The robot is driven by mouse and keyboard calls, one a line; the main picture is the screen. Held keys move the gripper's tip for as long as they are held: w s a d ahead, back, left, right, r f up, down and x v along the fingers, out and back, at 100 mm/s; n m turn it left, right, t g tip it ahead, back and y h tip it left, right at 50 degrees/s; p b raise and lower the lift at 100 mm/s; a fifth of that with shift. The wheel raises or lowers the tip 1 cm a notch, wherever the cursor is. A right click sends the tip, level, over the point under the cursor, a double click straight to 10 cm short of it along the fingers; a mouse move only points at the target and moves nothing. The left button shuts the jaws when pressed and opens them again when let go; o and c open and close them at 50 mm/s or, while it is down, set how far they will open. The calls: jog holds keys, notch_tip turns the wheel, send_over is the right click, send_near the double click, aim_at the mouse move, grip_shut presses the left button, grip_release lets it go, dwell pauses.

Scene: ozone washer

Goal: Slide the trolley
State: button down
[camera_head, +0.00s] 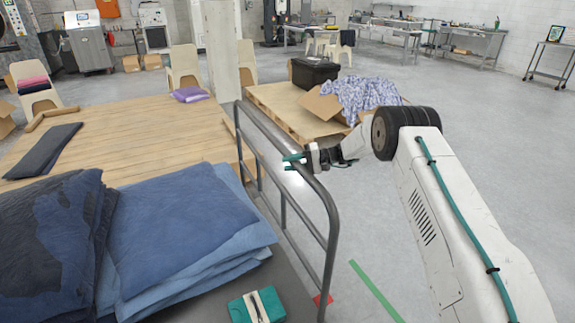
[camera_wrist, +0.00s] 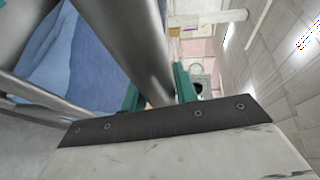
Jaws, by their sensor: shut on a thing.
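The trolley has a grey tubular metal rail (camera_head: 318,190) and a dark deck (camera_head: 290,285). Folded blue denim (camera_head: 185,220) is stacked on the deck. My gripper (camera_head: 298,161), with green fingers, is at the rail's top bar in the head view. In the wrist view my gripper (camera_wrist: 158,97) has one green finger on each side of the grey rail tube (camera_wrist: 130,45), shut on it. Blue denim (camera_wrist: 85,50) shows behind the tube. The trolley's wheels are hidden.
A teal box-like item (camera_head: 256,306) lies on the deck. A wooden table (camera_head: 140,140) stands beyond the trolley. A pallet (camera_head: 290,112) with a black case (camera_head: 314,72) and an open carton (camera_head: 325,103) is behind the rail. Grey floor (camera_head: 480,150) is open to the right.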

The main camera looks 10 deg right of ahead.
jog(key=c, duration=1.1)
grip_release()
jog(key=shift+d+f, duration=0.15)
jog(key=shift+d, duration=0.1)
jog(key=shift+a, duration=0.2)
jog(key=d+r, duration=0.1)
jog(key=d, duration=0.6)
jog(key=shift+s+d+r, duration=0.25)
jog(key=shift+d, duration=0.05)
